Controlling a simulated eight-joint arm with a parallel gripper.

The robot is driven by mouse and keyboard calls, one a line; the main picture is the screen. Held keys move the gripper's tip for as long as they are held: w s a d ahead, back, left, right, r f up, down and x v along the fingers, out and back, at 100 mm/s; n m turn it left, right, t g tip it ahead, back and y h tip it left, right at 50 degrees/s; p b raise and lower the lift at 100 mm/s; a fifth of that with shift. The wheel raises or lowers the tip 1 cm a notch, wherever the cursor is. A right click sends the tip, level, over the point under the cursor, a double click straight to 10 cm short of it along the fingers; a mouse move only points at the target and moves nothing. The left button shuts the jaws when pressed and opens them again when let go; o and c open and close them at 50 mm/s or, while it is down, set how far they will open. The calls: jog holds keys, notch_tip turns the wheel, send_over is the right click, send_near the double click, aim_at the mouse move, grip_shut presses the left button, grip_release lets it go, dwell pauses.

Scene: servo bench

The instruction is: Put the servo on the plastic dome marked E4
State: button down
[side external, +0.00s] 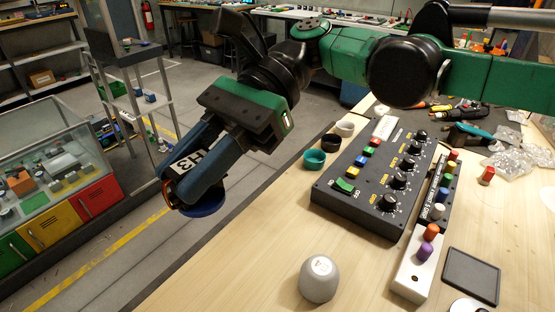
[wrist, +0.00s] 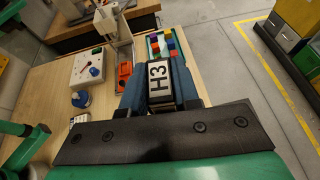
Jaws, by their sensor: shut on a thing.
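My gripper (side external: 192,178) is shut on a dark block with a white label reading H3 (side external: 190,162), which I take to be the servo. A round blue disc and a bit of orange show at its lower end. In the wrist view the H3 label (wrist: 159,82) faces the camera between the blue fingers. The held block is in the air, off the bench's left edge. A grey dome (side external: 318,280) stands on the bench at the lower middle, apart from my gripper. A small mark shows on its top, but I cannot read it.
A black control box (side external: 375,180) with knobs and coloured buttons lies on the wooden bench (side external: 260,245). Small cups (side external: 314,159) stand at its left. A white strip with coloured knobs (side external: 414,262) and a dark tray (side external: 471,276) lie right of the dome. Bench around the dome's left is clear.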

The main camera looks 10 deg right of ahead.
aim_at(322, 266)
jog(key=w+d+r+m+t+y, duration=0.1)
jog(key=d+r+m+t+y, duration=0.2)
jog(key=d, duration=1)
jog(key=shift+h, duration=0.4)
notch_tip(322, 266, down, 20)
jog(key=shift+w+d+r, duration=0.1)
jog(key=shift+w+r, duration=0.05)
jog(key=shift+r, duration=0.05)
jog(key=shift+f, duration=0.15)
jog(key=c, duration=0.7)
grip_release()
jog(key=shift+o, duration=0.2)
